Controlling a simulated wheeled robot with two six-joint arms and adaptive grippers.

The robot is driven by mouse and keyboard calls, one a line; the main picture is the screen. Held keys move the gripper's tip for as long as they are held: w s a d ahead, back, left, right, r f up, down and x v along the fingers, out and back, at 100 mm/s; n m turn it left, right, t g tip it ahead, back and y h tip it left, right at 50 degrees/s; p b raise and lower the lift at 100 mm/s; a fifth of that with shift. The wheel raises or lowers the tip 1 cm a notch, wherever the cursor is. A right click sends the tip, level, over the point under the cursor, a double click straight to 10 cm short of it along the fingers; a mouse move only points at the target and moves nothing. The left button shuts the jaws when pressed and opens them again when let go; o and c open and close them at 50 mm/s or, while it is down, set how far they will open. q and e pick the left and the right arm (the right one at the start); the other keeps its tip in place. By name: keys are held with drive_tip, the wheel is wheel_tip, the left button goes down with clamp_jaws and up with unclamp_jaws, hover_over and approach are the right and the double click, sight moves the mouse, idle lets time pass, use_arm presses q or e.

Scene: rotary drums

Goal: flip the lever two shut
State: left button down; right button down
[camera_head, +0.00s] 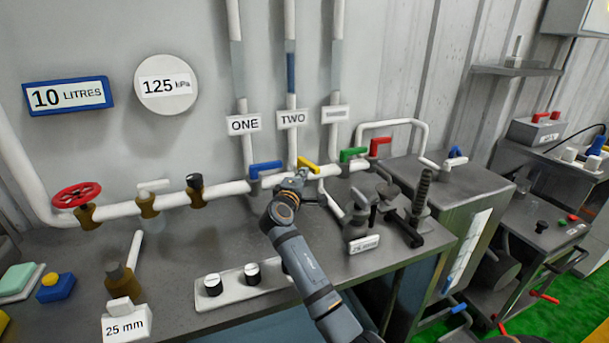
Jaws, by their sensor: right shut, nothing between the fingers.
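The sign TWO (292,119) hangs on the middle vertical pipe (291,145). The yellow lever (309,164) sits below it on the long white horizontal pipe, slanting down to the right. My right gripper (301,176) is shut and empty, just in front of and below the yellow lever. It hides part of the valve and pipe there, and I cannot tell whether it touches the lever. My left gripper is not in view.
The blue lever (265,168) under the sign ONE (243,124) is close on the left. The green lever (353,154) is close on the right, with a red lever (380,146) beyond.

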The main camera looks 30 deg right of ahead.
sight(318, 172)
drive_tip(key=shift+w+a, duration=0.1)
drive_tip(key=shift+a, duration=0.1)
drive_tip(key=shift+r, duration=0.1)
drive_tip(key=d+t+y+p, duration=0.1)
drive_tip(key=s+d+n+p, duration=0.1)
drive_tip(key=p, duration=0.1)
drive_tip(key=shift+s+d+n+t+y, duration=0.1)
drive_tip(key=shift+d+n+t+y, duration=0.2)
drive_tip(key=shift+t+y, duration=0.1)
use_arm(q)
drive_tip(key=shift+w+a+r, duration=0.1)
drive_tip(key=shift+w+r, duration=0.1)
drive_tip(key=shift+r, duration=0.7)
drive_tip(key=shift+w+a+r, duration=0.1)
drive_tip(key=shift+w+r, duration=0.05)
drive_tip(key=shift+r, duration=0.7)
use_arm(e)
drive_tip(key=shift+s+d, duration=0.2)
drive_tip(key=shift+d, duration=0.95)
